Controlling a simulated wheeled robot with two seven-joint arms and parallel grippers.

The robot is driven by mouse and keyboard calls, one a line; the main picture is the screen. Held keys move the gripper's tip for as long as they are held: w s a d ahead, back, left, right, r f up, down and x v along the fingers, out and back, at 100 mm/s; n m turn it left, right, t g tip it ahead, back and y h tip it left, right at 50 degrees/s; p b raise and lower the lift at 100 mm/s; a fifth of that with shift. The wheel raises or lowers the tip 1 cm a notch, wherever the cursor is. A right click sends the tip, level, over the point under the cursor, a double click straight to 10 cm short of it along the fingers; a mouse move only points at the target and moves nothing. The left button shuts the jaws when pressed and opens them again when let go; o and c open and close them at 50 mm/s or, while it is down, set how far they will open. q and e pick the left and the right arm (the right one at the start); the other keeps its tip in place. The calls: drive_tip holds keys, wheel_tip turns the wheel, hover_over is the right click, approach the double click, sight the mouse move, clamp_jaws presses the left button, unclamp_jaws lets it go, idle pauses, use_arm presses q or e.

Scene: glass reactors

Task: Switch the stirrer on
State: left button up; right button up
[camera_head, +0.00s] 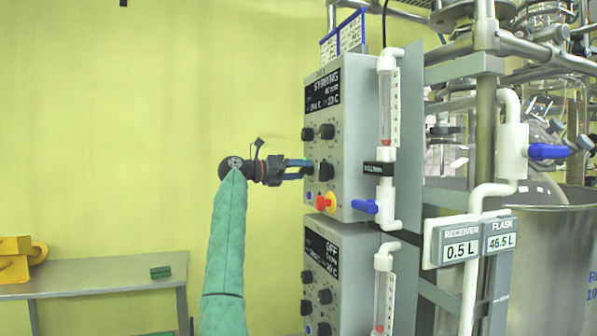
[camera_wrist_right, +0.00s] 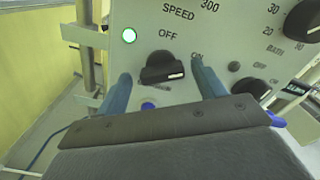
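The upper grey control box (camera_head: 345,130) stands in the middle of the head view; its display (camera_head: 324,92) reads "STIRRING". In the right wrist view, a black switch knob (camera_wrist_right: 163,68) sits below the "OFF" label, with "ON" to its right. Its white mark is at the lower right of the knob. A round lamp (camera_wrist_right: 129,36) beside it glows green. My right gripper (camera_head: 303,169) reaches the panel from the left. In the right wrist view its blue fingers (camera_wrist_right: 162,90) are open on either side of the knob, with small gaps showing. My left gripper is out of view.
A red button on a yellow base (camera_head: 325,202) sits below on the same box. A second box (camera_head: 345,270), display "OFF", hangs beneath. Glass tubes with blue valve handles (camera_head: 365,206) stand right of the panel. A bench (camera_head: 100,277) stands at the left.

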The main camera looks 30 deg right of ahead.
drive_tip(key=shift+r, duration=0.1)
drive_tip(key=shift+w+a, duration=0.1)
drive_tip(key=shift+a, duration=0.35)
use_arm(q)
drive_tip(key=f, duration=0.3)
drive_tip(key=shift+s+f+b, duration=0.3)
drive_tip(key=shift+b, duration=0.1)
use_arm(e)
drive_tip(key=v, duration=0.7)
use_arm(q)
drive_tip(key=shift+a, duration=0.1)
